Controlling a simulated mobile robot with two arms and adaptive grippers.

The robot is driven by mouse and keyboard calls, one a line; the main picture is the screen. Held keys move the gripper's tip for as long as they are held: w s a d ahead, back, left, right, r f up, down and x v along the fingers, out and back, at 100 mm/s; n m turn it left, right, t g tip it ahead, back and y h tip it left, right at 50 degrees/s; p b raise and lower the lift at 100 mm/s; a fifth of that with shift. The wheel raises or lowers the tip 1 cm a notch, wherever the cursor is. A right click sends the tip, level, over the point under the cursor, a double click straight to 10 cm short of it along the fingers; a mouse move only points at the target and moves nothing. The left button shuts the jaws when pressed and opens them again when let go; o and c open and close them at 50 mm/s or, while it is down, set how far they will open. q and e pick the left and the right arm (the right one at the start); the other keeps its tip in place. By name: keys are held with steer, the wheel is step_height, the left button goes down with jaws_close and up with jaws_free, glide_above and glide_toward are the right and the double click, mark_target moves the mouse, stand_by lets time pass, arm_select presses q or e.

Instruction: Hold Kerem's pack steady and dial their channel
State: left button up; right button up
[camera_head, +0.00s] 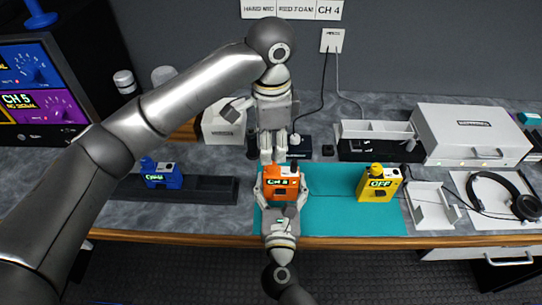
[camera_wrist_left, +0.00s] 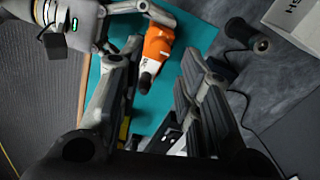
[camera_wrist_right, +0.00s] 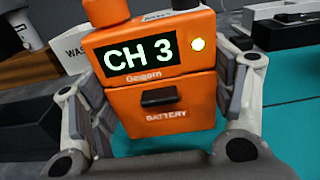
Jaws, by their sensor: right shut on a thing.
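An orange pack (camera_head: 281,183) stands upright on the teal mat (camera_head: 330,215). In the right wrist view its display (camera_wrist_right: 141,57) reads CH 3, beside a lit yellow-green light; the small name below is hard to read. My right gripper (camera_head: 281,199) is shut on the pack's sides, from the front. My left gripper (camera_head: 272,158) is above and just behind the pack, pointing down. In the left wrist view its fingers are open and apart, with the orange pack (camera_wrist_left: 157,48) beyond them. The pack's top is partly hidden in the head view.
A yellow pack (camera_head: 380,183) reading OFF stands right on the mat; a blue pack (camera_head: 162,175) stands left on a dark strip. A wall label (camera_head: 328,10) reads CH 4. Monitors (camera_head: 40,90), a white case (camera_head: 470,135) and headphones (camera_head: 525,205) flank the space.

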arm_select(q)
step_height(320, 180, up, 7)
stand_by(0.3)
steer(key=shift+f, duration=0.1)
arm_select(e)
steer(key=o, duration=1.2)
steer(key=shift+o, duration=0.2)
